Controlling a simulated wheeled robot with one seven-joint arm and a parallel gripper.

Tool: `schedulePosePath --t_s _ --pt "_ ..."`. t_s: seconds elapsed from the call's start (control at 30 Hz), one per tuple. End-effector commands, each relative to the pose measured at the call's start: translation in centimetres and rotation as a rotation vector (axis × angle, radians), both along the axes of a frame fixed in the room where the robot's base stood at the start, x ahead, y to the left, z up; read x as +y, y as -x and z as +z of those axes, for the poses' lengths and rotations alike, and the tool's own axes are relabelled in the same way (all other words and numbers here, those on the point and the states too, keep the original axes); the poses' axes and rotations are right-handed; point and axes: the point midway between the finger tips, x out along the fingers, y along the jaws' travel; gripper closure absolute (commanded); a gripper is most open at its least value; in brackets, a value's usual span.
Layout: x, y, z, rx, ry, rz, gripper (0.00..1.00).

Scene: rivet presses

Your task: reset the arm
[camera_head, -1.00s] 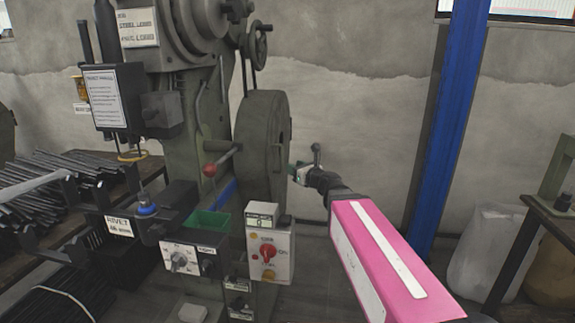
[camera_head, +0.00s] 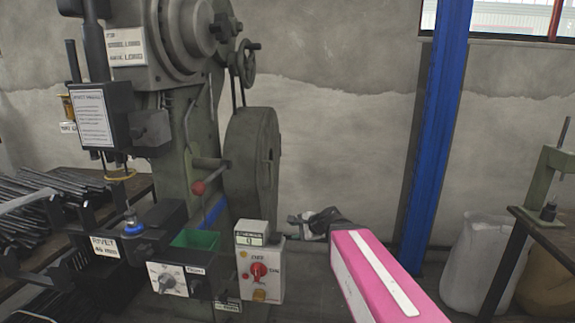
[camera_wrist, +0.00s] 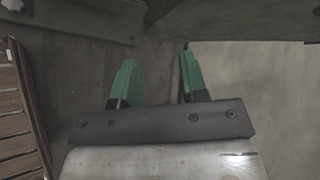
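My pink-and-white arm reaches in from the lower right of the head view. My gripper (camera_head: 298,224) is at its far end, beside the rivet press and right of its flywheel (camera_head: 252,160). In the wrist view, my gripper (camera_wrist: 161,78) shows two green fingers with a gap between them, and nothing is held there. The grey-green rivet press (camera_head: 180,110) fills the left half of the head view. My gripper looks apart from the press.
A control box (camera_head: 260,272) with a red knob stands below my gripper to the left. A blue post (camera_head: 436,140) stands to the right, with a dark table (camera_head: 545,235) farther right. Metal rods (camera_head: 40,205) lie at left.

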Motion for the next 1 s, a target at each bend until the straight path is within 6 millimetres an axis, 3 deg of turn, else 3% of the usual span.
schedulePosePath --t_s 0.03,0.2,0.4,0.6,1.0 --pt "-1.1 1.0 -2.0 -0.013 0.117 0.078 0.60" --pt "-5.7 4.6 -8.2 -0.030 0.515 0.407 0.60" --pt "-11.7 8.7 -12.8 0.024 0.854 0.794 0.60" --pt "-15.1 10.8 -14.4 0.079 0.996 1.012 0.60" --pt "-15.6 11.0 -14.6 0.088 1.015 1.045 0.60"
